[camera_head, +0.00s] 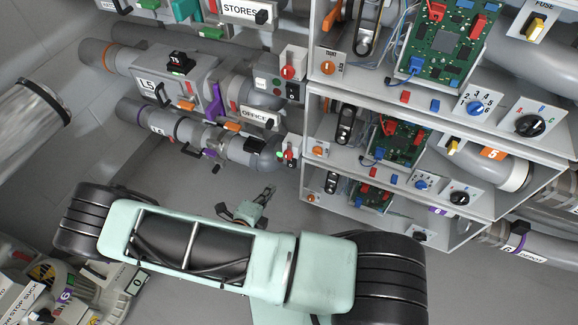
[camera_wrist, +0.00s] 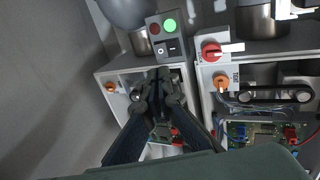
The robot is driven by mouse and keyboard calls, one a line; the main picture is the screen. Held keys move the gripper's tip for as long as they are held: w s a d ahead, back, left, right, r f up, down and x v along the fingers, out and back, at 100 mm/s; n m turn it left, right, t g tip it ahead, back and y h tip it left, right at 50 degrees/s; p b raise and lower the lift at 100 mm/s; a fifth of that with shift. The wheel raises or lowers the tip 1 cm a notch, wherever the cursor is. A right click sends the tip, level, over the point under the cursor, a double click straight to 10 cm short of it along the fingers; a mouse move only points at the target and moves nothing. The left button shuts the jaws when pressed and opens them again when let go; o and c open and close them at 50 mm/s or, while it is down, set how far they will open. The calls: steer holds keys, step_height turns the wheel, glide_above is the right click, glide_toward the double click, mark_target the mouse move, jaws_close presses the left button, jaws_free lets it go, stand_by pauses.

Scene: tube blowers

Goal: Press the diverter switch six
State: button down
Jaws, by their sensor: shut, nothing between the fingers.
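My gripper (camera_head: 267,192) is shut and empty, past my pale green arm in the head view. In the wrist view its dark fingertips (camera_wrist: 160,74) are just below a grey switch box (camera_wrist: 165,38). That box has a red lamp, a green lamp and a black rocker marked O and I. I cannot tell whether the fingers touch it, and no number shows on it. In the head view a tube labelled L6 (camera_head: 158,130) runs to a small switch with red and green parts (camera_head: 289,154). A similar switch (camera_head: 291,90) is above it, by the L5 tube (camera_head: 147,84).
Open cabinets (camera_head: 309,130) with circuit boards, knobs and wires stand to the right in the head view. In the wrist view a red rotary switch (camera_wrist: 211,50) and an orange knob (camera_wrist: 221,81) are right of the fingers. Bare grey floor (camera_head: 225,180) lies around my gripper.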

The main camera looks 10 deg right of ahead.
mark_target(290, 165)
steer(key=b+x, duration=0.3)
steer(key=x, duration=1.1)
steer(key=shift+w+d+f+t+h+b, duration=0.15)
steer(key=shift+w+d+t+h+b, duration=0.25)
steer(key=shift+b, duration=0.65)
steer(key=shift+s+a, duration=0.45)
steer(key=shift+s, duration=0.05)
steer(key=s+a+p, duration=0.2)
steer(key=s+a, duration=0.5)
steer(key=s, duration=0.3)
steer(key=shift+s+a, duration=0.3)
steer(key=shift+a, duration=0.05)
